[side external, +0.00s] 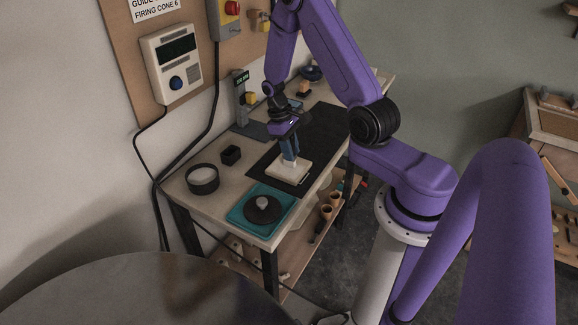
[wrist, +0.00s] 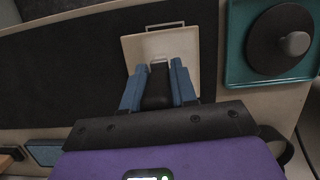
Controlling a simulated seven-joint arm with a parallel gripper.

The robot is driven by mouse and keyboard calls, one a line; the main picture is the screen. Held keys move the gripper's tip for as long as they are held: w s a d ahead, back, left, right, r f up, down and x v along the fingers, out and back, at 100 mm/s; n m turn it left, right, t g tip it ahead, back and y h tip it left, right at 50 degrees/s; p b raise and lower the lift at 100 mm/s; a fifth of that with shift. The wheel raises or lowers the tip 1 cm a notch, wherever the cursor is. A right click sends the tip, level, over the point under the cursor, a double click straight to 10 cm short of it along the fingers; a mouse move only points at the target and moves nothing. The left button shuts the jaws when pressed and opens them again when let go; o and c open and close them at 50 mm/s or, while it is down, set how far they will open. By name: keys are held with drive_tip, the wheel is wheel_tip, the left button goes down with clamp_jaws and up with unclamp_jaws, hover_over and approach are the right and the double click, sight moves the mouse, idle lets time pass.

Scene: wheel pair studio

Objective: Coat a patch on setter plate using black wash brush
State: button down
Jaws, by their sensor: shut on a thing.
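My gripper (side external: 289,154) is shut on a dark object, the black wash brush (wrist: 159,83), whose dark handle shows between the blue fingers in the wrist view. The brush's tip is hidden. The setter plate (side external: 288,170) is a pale square slab lying on the black mat. My gripper is right over it, and the fingers (wrist: 159,88) cover its near part in the wrist view. I cannot tell whether the brush touches the plate.
A teal tray (side external: 238,204) with a dark knobbed disc (side external: 262,213) stands beside the mat (side external: 262,167). A round dark-rimmed bowl (side external: 203,187) and a small black cup (side external: 231,155) are on the table's left. A post with a display (side external: 240,94) stands behind.

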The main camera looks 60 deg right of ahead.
drive_tip(key=shift+s+f, duration=0.15)
drive_tip(key=shift+s, duration=2.15)
drive_tip(key=shift+w, duration=0.1)
drive_tip(key=shift+w, duration=0.1)
drive_tip(key=shift+w, duration=2.2)
drive_tip(key=shift+w, duration=0.1)
drive_tip(key=shift+w, duration=2.15)
